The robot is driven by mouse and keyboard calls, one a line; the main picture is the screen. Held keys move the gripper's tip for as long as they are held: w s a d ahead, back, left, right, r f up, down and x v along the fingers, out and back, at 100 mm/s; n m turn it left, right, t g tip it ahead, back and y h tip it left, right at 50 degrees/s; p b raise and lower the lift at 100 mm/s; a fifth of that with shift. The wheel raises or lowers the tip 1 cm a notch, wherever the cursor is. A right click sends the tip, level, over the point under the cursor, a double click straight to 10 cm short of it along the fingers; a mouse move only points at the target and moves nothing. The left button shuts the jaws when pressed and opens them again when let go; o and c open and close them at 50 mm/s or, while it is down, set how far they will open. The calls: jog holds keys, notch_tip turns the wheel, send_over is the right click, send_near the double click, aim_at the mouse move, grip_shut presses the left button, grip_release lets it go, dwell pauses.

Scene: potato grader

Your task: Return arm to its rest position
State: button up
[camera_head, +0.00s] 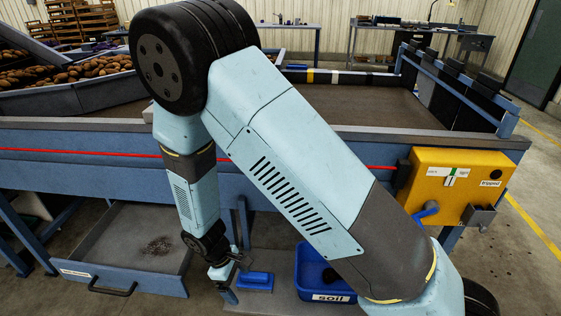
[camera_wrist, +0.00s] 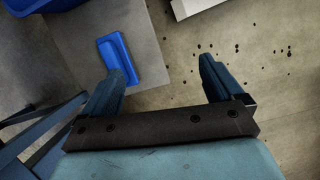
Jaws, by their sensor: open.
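My arm rises from the lower right of the head view, bends at the top, and hangs down in front of the grader (camera_head: 90,170). My gripper (camera_head: 228,284) is low, at the bottom of that view, partly hidden by its own wrist. In the wrist view my gripper (camera_wrist: 162,76) has its two fingers wide apart with nothing between them. A blue block-like tool (camera_head: 257,281) lies on a grey surface just right of the gripper. It also shows in the wrist view (camera_wrist: 121,58), beside and partly behind the left finger.
A blue bin labelled "soil" (camera_head: 312,270) stands right of the tool, behind my arm. An open drawer (camera_head: 120,270) holding dark crumbs juts out at left. A yellow control box (camera_head: 460,185) is at right. Potatoes (camera_head: 75,70) lie in the upper-left trough. Dark specks dot the floor (camera_wrist: 270,90).

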jog(key=w+d+r+m+t+y, duration=0.1)
jog(key=w+d+r+m, duration=0.15)
jog(key=d+r, duration=0.45)
jog(key=w+d+r+m+y, duration=0.2)
jog(key=w+d+r, duration=0.15)
jog(key=r, duration=0.85)
jog(key=w+d+r+m+t+y, duration=0.1)
jog(key=w+d+r+m, duration=0.3)
jog(key=r, duration=0.5)
jog(key=s+d+r+m+t, duration=0.2)
jog(key=s+d+r+m, duration=0.15)
jog(key=d+r, duration=0.9)
jog(key=s+d+r+m+t, duration=0.2)
jog(key=s+d+r, duration=0.4)
jog(key=s+d, duration=0.3)
jog(key=shift+s+m, duration=0.5)
jog(key=shift+m, duration=0.2)
